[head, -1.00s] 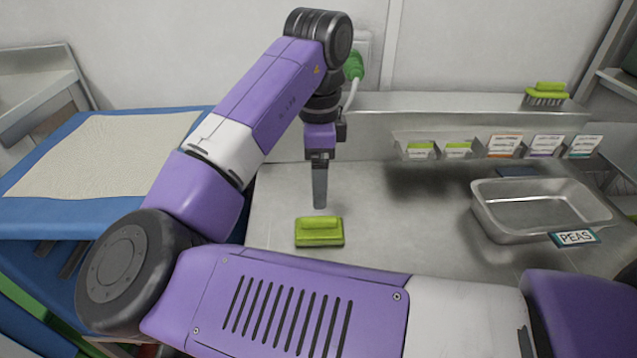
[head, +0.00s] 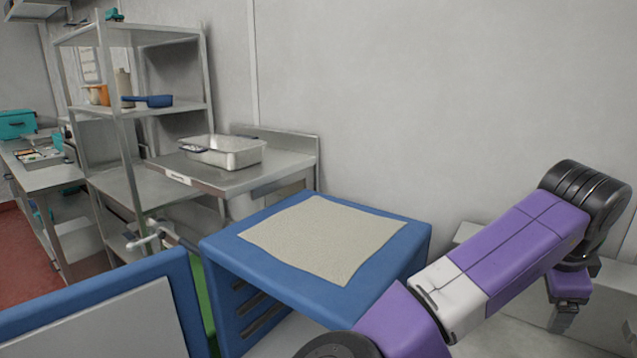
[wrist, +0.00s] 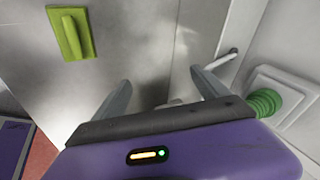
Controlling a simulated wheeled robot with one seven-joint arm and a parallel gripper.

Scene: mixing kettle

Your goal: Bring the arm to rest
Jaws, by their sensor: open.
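My gripper (wrist: 163,92) is open and empty in the wrist view, with its two grey fingers spread apart over a bare steel surface. In the head view my purple and white arm reaches up and to the right, and the gripper (head: 563,318) hangs down from its end near the right edge. A green scrubber (wrist: 72,33) lies on the steel surface in the wrist view, apart from the fingers and up to their left. It is not seen in the head view now.
A blue cabinet (head: 225,250) with a beige cloth (head: 325,235) on top stands left of my arm. Behind it are a steel table with a metal pan (head: 235,152) and a shelf rack (head: 140,108). A green plug (wrist: 264,103) is right of the gripper in the wrist view.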

